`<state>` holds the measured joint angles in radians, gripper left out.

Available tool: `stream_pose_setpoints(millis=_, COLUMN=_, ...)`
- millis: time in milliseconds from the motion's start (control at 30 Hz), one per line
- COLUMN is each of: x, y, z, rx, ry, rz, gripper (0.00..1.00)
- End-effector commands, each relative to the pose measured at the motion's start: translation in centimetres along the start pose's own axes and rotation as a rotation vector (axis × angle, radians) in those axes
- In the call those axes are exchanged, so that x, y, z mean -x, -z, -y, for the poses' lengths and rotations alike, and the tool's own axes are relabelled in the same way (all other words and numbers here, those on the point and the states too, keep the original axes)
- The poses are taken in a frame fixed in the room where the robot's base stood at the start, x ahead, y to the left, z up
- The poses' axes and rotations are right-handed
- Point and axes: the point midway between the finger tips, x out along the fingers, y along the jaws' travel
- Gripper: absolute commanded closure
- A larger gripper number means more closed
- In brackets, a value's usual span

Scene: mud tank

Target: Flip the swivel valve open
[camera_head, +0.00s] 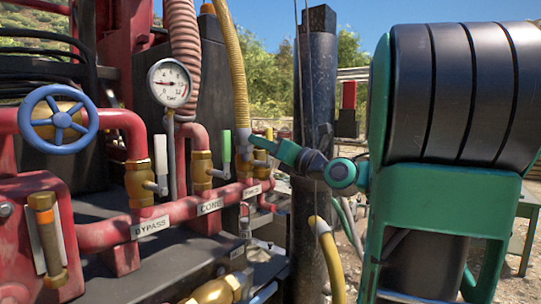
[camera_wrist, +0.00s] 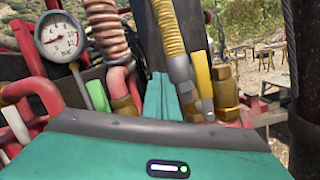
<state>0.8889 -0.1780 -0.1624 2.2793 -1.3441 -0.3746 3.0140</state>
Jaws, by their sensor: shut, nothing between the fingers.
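Several brass lever valves stand on a red pipe (camera_head: 165,212). One has a white lever (camera_head: 160,155), one a green lever (camera_head: 226,146); the green lever also shows in the wrist view (camera_wrist: 97,95). A yellow lever (camera_wrist: 204,78) stands upright beside a brass fitting (camera_wrist: 224,88). I cannot tell which lever is the swivel valve. My gripper (camera_head: 262,143) is shut and empty, near the right-hand valve. In the wrist view its teal fingers (camera_wrist: 160,98) lie between the green and yellow levers, closer to the yellow; contact with the yellow one cannot be judged.
A blue handwheel (camera_head: 58,115) and a pressure gauge (camera_head: 170,83) are at left. A ribbed hose (camera_head: 184,45) and a yellow hose (camera_head: 232,60) hang close above the valves. A dark post (camera_head: 316,80) stands behind my forearm. Open ground lies at right.

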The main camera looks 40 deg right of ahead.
Motion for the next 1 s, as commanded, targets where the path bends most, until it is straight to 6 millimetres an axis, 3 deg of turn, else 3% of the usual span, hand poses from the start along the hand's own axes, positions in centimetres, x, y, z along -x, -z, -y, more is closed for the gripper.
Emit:
stream_pose_setpoints(millis=400, x=8.0, y=-1.4, z=-1.4, rx=0.004, ry=0.011, rz=0.007, gripper=1.0)
stream_pose_setpoints(millis=1000, x=10.0, y=-1.6, z=-1.9, rx=0.003, ry=0.009, rz=0.003, gripper=1.0)
